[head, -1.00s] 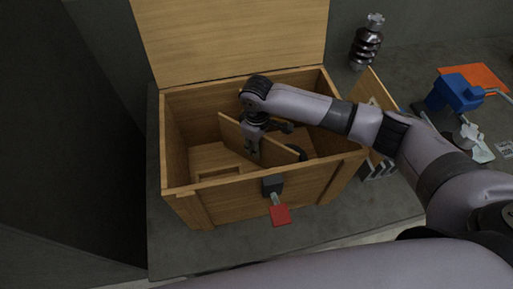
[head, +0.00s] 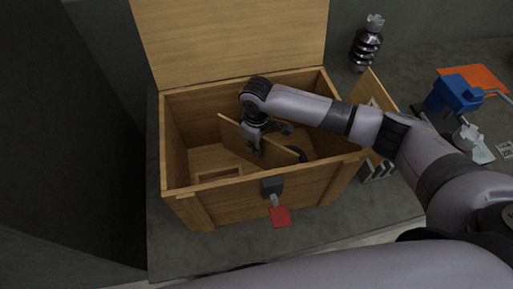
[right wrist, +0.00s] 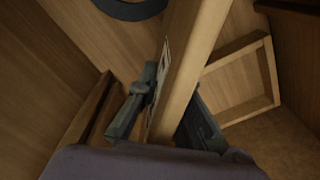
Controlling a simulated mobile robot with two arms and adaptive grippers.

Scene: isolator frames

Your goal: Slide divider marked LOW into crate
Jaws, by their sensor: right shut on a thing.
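The open wooden crate (head: 235,204) stands on the table, its lid raised at the back. My right gripper (head: 257,147) is inside it, shut on a thin wooden divider (head: 230,132). The divider runs diagonally across the crate's interior, from back left to front right. In the right wrist view the divider (right wrist: 192,65) passes edge-on between the fingers (right wrist: 167,110), with a pale label on its left face. The label is too oblique to read, so I cannot tell whether it says LOW. Whether the divider's lower edge sits in a slot is hidden. My left gripper is out of view.
A dark round object (head: 297,153) lies in the crate right of the divider. A low wooden frame (head: 218,172) is on the left side of the floor. Another wooden board (head: 372,88) stands outside, right of the crate. A red tag (head: 280,217) hangs at the front latch.

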